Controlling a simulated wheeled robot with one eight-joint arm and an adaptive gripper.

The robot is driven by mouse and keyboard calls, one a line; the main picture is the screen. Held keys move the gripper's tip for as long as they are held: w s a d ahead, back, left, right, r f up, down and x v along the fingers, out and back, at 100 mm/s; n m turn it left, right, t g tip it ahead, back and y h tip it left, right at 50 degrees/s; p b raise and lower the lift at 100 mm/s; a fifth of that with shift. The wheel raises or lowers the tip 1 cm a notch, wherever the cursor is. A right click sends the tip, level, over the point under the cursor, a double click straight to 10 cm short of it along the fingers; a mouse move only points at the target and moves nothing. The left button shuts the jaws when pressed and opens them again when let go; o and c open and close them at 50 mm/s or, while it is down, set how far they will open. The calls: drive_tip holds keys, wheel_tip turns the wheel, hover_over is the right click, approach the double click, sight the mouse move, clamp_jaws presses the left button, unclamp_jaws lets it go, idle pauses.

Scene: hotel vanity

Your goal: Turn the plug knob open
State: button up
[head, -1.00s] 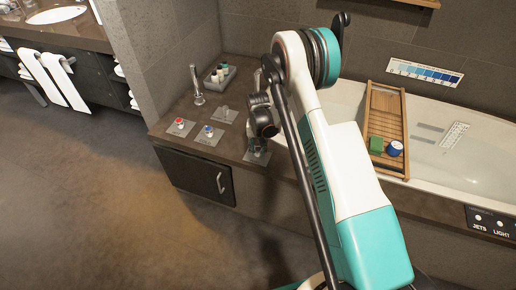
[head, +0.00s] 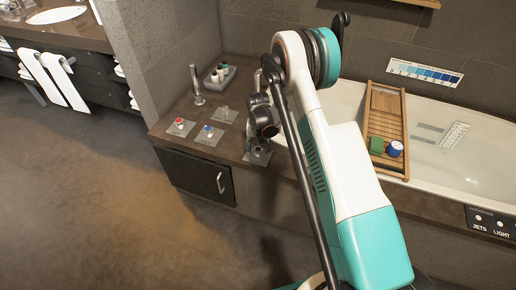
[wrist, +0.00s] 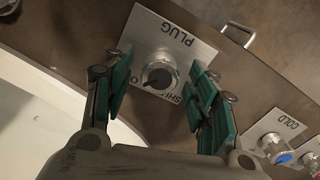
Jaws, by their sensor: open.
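The plug knob (wrist: 159,75) is a round silver knob with a dark centre on a light plate (wrist: 178,45) marked PLUG, upside down in the wrist view. Lettering beside the knob is partly covered by my fingers. My gripper (wrist: 160,95) is open, with one green-padded finger on each side of the knob in the picture. I cannot tell whether the pads touch it. In the head view the plug plate (head: 257,152) shows below my wrist, and the knob is mostly hidden by my gripper (head: 257,145).
The cold knob (wrist: 273,145) with its blue mark stands to the right in the wrist view. The red-marked knob (head: 180,123), spout (head: 196,85) and bottle tray (head: 220,76) share the counter. The bathtub (head: 465,165) with a wooden caddy (head: 386,112) lies to the right.

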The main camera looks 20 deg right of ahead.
sight(258, 149)
wheel_tip(258, 149, up, 12)
idle(0.5)
idle(0.4)
